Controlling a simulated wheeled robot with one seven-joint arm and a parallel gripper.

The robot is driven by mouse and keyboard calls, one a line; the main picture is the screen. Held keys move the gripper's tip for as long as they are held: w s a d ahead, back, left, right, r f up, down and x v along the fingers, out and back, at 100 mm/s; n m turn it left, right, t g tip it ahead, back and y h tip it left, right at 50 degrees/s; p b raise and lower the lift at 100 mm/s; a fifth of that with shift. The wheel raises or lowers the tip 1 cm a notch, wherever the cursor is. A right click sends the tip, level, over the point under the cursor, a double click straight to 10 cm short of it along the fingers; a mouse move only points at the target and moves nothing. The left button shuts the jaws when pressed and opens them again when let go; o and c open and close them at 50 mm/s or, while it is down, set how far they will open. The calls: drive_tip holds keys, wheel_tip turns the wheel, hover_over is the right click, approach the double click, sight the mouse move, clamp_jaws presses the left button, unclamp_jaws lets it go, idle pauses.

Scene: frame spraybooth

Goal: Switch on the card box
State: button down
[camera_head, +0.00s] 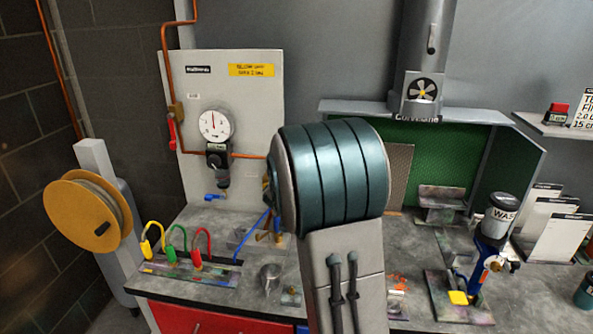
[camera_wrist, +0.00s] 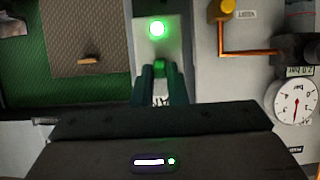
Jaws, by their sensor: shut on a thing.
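In the wrist view a pale box (camera_wrist: 146,52) with a lit round green lamp (camera_wrist: 157,28) is on the wall; I take it to be the card box. My gripper (camera_wrist: 160,72) is right at its lower part in that view. The two dark fingers are shut on a small card-like thing (camera_wrist: 161,99), pale with dark print. A green patch shows between the fingertips. Whether the held thing sits in the box I cannot tell. In the head view my arm hides the gripper and the box.
A green-backed booth (camera_head: 440,155) and a brown mesh panel (camera_wrist: 88,40) are beside the box. A pressure gauge (camera_head: 215,125) and copper pipe (camera_head: 168,60) are on the white panel (camera_head: 260,95). A cup (camera_head: 501,215) stands at the right.

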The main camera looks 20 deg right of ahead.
drive_tip(key=shift+w+d+r+g+y+p, duration=0.1)
drive_tip(key=shift+r+g+y+p, duration=0.25)
drive_tip(key=shift+p, duration=0.65)
drive_tip(key=shift+w+g+y+p, duration=0.1)
drive_tip(key=shift+g+y+p, duration=0.15)
drive_tip(key=shift+g+p, duration=0.5)
drive_tip(key=c, duration=1.4)
unclamp_jaws()
drive_tip(key=shift+c, duration=0.2)
drive_tip(key=v, duration=1.3)
drive_tip(key=shift+s, duration=0.45)
drive_tip(key=shift+a+t, duration=0.25)
drive_tip(key=shift+t, duration=0.05)
